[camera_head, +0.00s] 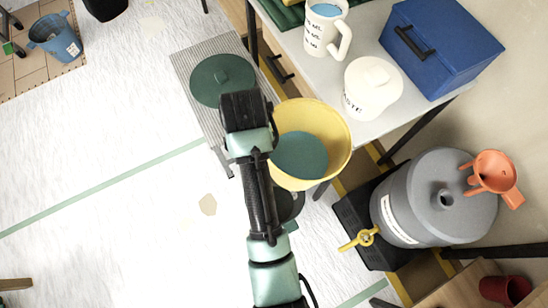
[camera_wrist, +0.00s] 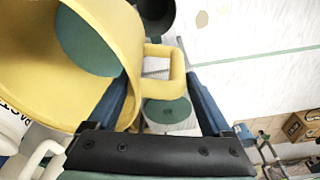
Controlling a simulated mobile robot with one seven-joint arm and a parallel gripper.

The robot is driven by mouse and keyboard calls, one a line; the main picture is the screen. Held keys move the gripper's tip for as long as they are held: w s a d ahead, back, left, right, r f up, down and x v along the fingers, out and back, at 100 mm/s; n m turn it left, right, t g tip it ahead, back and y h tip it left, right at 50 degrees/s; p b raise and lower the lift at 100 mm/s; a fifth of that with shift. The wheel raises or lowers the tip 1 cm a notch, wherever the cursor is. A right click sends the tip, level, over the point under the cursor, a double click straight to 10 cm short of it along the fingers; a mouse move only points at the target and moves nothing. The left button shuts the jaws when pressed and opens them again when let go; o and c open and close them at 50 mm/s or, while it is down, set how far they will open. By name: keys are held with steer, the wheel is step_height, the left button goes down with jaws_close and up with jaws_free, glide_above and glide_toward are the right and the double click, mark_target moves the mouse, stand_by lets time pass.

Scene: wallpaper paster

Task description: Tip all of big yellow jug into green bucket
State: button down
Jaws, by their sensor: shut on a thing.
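The big yellow jug (camera_head: 335,135) is held up with its wide mouth open to the head view, and teal liquid (camera_head: 300,155) shows inside. In the wrist view the jug (camera_wrist: 100,20) fills the upper left, and its yellow handle (camera_wrist: 178,70) passes between the fingers. My gripper (camera_wrist: 168,95) is shut on the handle. No clearly green bucket stands out. A dark green disc, perhaps a lid (camera_head: 215,75), lies on a grey slatted bench (camera_head: 190,60).
A grey table at the upper right holds a white mug (camera_head: 322,38), a white paste tub (camera_head: 372,92) and a blue toolbox (camera_head: 450,50). A grey drum (camera_head: 420,205) with an orange funnel (camera_head: 493,172) stands lower right. A blue bucket (camera_head: 62,42) is far left.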

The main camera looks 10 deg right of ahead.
steer(key=w+a+f+b, duration=0.1)
steer(key=w+f+b, duration=0.1)
steer(key=f+b, duration=1.2)
steer(key=w+a+f+b, duration=0.1)
steer(key=w+f+b, duration=0.1)
steer(key=f+b, duration=1.25)
steer(key=a+f+n, duration=0.1)
steer(key=a+f, duration=0.3)
steer(key=a, duration=0.3)
steer(key=s+a+f+n+b, duration=0.1)
steer(key=a+f, duration=0.4)
steer(key=a, duration=0.3)
steer(key=s+a+f+n+b, duration=0.1)
steer(key=a+f, duration=0.4)
steer(key=a, duration=0.3)
steer(key=shift+n, duration=0.3)
